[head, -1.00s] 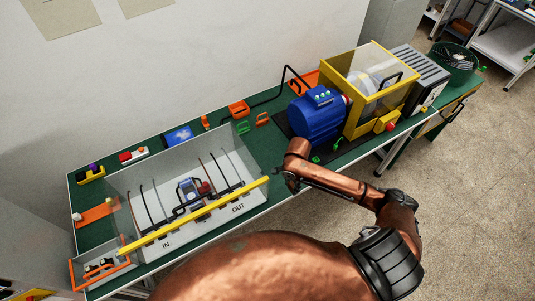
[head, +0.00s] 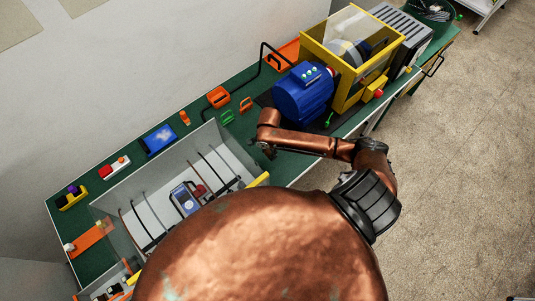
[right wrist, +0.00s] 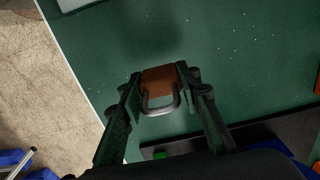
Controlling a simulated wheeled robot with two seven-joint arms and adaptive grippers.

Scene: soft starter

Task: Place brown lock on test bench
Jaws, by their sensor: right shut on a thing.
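The brown lock (right wrist: 158,80) shows in the right wrist view, with its grey shackle pointing toward the bottom of the picture. My right gripper (right wrist: 158,78) is shut on the lock body, one finger on each side. The lock is over the green top of the test bench (right wrist: 240,50); I cannot tell whether it touches it. In the head view my right gripper (head: 266,150) is near the bench's front edge, and the lock is not distinguishable there. The bench top (head: 240,140) is partly hidden by my arm. My left gripper is not in view.
A clear-walled box (head: 225,150) with cables and a meter stands left of my right gripper. A blue motor (head: 303,95) and a yellow-framed guard (head: 345,90) stand to the right. Orange (head: 246,104) and green (head: 228,117) pieces lie behind. Bare green surface lies around the held lock.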

